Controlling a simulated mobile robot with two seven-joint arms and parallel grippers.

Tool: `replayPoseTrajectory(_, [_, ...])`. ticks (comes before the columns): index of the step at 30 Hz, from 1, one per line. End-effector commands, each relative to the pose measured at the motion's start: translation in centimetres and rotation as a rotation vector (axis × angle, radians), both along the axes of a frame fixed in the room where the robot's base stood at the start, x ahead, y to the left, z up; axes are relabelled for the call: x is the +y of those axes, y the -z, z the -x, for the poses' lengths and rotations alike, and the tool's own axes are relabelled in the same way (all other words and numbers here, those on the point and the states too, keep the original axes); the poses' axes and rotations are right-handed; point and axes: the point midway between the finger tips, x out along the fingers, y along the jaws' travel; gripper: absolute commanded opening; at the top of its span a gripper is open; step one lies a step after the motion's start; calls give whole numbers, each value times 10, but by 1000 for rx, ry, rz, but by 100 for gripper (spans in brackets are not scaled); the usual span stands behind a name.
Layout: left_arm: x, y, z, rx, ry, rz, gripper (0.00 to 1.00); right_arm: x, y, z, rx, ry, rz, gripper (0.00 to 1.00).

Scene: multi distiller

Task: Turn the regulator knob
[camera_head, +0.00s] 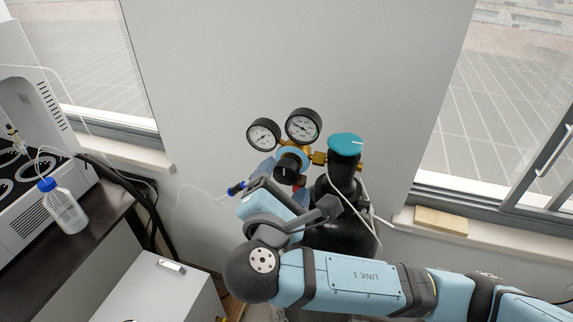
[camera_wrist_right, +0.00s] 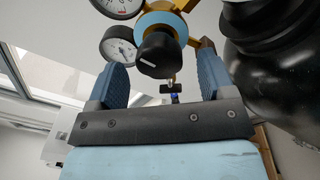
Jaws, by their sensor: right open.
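The regulator knob (camera_wrist_right: 158,55) is black with a white mark and sits on the brass regulator (camera_wrist_right: 182,22) in the right wrist view. In the head view the knob (camera_head: 289,162) shows below two round gauges. My right gripper (camera_wrist_right: 162,80) is open, with one blue finger on each side of the knob's lower area. The knob is near the fingertips, and I see no contact. In the head view the right gripper (camera_head: 281,181) is just below the knob, partly hidden by its own wrist. My left gripper is not in view.
The black gas cylinder (camera_head: 340,236) with a teal-topped valve (camera_head: 345,144) stands close to the right of my gripper. Two gauges (camera_head: 302,125) sit above the knob. A white cabinet (camera_head: 155,290) is at the lower left. A bottle (camera_head: 62,208) stands on a dark bench at left.

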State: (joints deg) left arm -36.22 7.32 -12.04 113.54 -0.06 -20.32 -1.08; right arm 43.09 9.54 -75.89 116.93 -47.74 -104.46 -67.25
Motion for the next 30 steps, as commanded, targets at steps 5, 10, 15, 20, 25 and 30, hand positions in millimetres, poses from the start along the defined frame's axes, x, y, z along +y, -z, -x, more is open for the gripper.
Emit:
replayPoseTrajectory(5, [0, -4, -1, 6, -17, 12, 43, -5, -1, -22, 0, 1, 2, 76])
replayPoseTrajectory(10, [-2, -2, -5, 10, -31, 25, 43, -6, 0, -29, -1, -1, 0, 76])
replayPoseTrajectory(15, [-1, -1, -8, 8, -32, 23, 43, -6, 0, -29, 0, -1, -1, 76])
replayPoseTrajectory(20, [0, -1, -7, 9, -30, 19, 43, -6, 0, -29, 0, -1, -1, 55])
replayPoseTrajectory(25, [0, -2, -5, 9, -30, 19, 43, -6, 0, -29, 0, -1, -1, 27])
replayPoseTrajectory(30, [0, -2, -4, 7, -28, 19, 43, -6, 1, -29, -2, -1, -9, 27])
